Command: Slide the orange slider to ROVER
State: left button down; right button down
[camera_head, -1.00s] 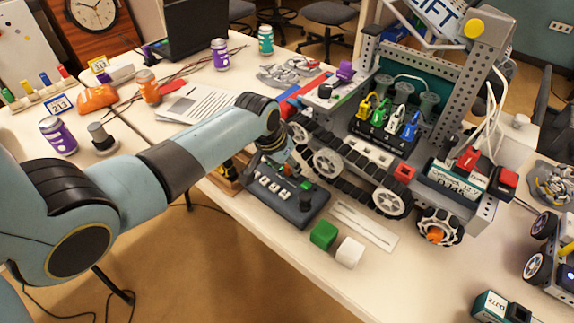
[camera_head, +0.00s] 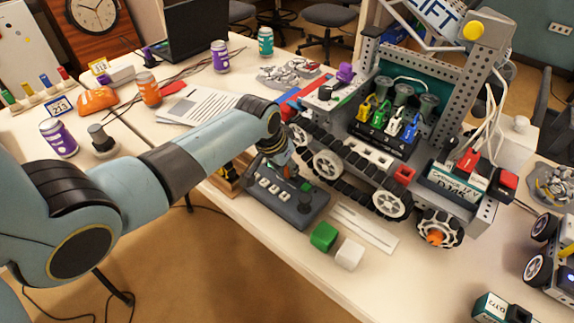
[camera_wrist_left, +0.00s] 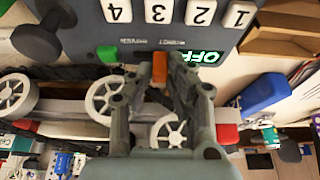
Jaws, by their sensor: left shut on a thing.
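The dark control panel (camera_head: 283,207) lies on the table in front of the tracked robot. It has a row of white numbered keys, a green button (camera_head: 306,187) and a black knob. My left gripper (camera_head: 285,160) reaches its far left part from above. In the left wrist view, the orange slider (camera_wrist_left: 159,68) is between my left fingertips (camera_wrist_left: 160,70), which are shut on it. Beside it a small display (camera_wrist_left: 200,57) glows green and reads OFF. The panel's small print beside the slider is too small to read. My right gripper is out of view.
The tracked robot (camera_head: 350,165) stands close behind the panel. A green cube (camera_head: 323,236) and a white cube (camera_head: 349,254) sit near the table's front edge, right of the panel. A slotted white plate (camera_head: 365,228) lies beside them. Cans and papers are at left.

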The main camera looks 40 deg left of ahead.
pick_arm(q)
jog(key=shift+s+d+r+p, duration=0.15)
jog(key=shift+d+p, duration=0.45)
jog(key=shift+d, duration=0.75)
jog(key=shift+f, duration=0.2)
jog(key=c, duration=1.3)
grip_release()
jog(key=shift+d, duration=0.1)
jog(key=shift+r, duration=0.1)
jog(key=shift+r, duration=0.25)
jog(key=shift+v, duration=5.7)
